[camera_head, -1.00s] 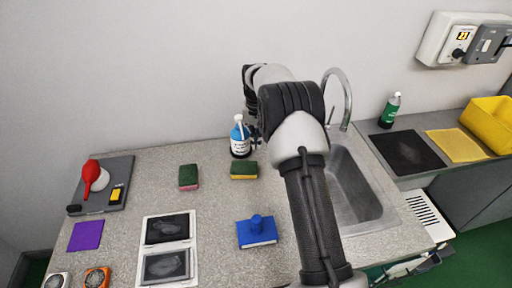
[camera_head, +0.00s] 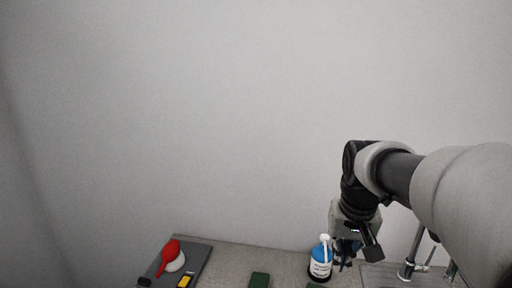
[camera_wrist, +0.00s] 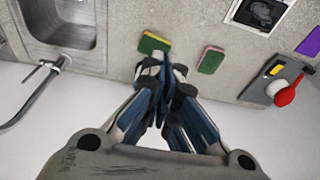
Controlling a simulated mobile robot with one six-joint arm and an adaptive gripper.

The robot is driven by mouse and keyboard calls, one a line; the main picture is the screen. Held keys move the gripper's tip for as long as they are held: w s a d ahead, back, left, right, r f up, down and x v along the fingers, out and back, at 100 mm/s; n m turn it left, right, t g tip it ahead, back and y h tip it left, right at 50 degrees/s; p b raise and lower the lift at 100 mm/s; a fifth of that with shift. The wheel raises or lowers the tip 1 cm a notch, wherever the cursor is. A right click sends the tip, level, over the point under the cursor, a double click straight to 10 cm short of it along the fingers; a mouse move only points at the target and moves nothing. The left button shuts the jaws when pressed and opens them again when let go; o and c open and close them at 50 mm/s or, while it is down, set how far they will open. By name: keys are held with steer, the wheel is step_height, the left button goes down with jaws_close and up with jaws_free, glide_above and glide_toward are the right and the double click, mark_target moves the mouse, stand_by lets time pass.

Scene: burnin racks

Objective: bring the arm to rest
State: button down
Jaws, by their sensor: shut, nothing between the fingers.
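My gripper (camera_wrist: 163,95) shows in the wrist view with its blue-padded fingers closed together and nothing between them. In the head view my gripper (camera_head: 345,262) hangs pointing down at the right, just beside a bottle with a blue label and white top (camera_head: 321,260). In the wrist view the fingertips overlap a green and yellow sponge (camera_wrist: 153,43) in the picture; I cannot tell the gap between them. My arm reaches in from the right edge of the head view.
A second sponge (camera_wrist: 211,59) lies on the worktop, with the sink (camera_wrist: 62,20) and tap (camera_wrist: 40,80) at the left of the wrist view. The wall (camera_head: 200,110) stands behind.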

steer(key=s+a+f+n+t, duration=0.1)
steer(key=s+a, duration=0.1)
steer(key=s, duration=0.9)
steer(key=s+a+f+n+t, duration=0.1)
steer(key=s+a, duration=0.1)
steer(key=s, duration=0.9)
steer(key=shift+f, duration=0.3)
